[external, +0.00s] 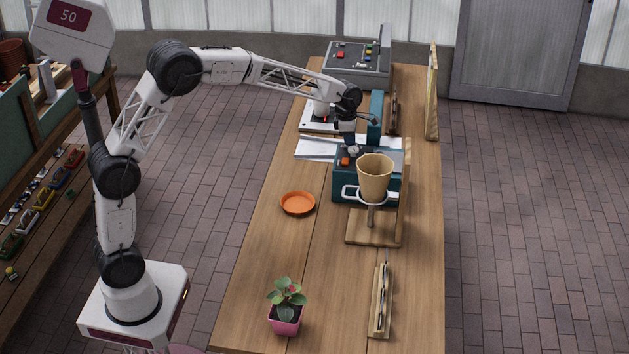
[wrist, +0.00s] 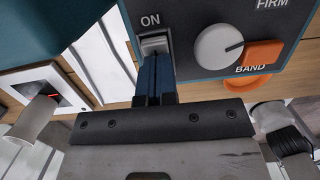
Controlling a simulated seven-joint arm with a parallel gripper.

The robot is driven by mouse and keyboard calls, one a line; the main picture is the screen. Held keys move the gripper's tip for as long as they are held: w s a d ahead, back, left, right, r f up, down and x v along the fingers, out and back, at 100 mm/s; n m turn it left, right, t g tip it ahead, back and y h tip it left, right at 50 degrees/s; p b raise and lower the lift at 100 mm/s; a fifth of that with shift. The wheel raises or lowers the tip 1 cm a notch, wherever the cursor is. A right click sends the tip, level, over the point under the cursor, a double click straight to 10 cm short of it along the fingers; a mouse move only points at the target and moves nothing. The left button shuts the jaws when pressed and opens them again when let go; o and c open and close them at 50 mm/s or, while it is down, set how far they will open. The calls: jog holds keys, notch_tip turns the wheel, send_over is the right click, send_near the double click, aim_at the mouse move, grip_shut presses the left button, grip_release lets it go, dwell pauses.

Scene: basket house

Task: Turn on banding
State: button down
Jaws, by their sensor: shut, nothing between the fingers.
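A teal box with a dark control panel (external: 345,185) stands on the table. In the wrist view its panel (wrist: 195,78) shows a grey rocker switch (wrist: 155,44) under the label ON. A round grey knob (wrist: 216,46) has a pointer, and an orange button (wrist: 262,53) is beside the label BAND. FIRM is written above. My gripper (wrist: 155,82) is shut and empty, its dark blue fingertips right at the lower edge of the ON switch; I cannot tell whether they touch it. In the external view my gripper (external: 349,138) is over the panel's back part.
A tan pot (external: 375,178) sits in a ring holder on a wooden stand (external: 372,236) by the box. An orange saucer (external: 297,203) and a pink-potted plant (external: 286,318) are nearer. White papers (external: 316,150) and another control box (external: 350,66) lie beyond.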

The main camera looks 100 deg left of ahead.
notch_tip(320, 180, up, 14)
jog(key=s, duration=0.1)
jog(key=shift+s+f, duration=0.15)
jog(key=shift+s, duration=0.05)
dwell(0.4)
jog(key=shift+w, duration=0.55)
jog(key=f, duration=0.4)
jog(key=w+f, duration=0.1)
jog(key=f, duration=0.4)
jog(key=w+f, duration=0.1)
jog(key=f, duration=0.3)
jog(key=shift+f, duration=0.3)
jog(key=shift+f, duration=0.1)
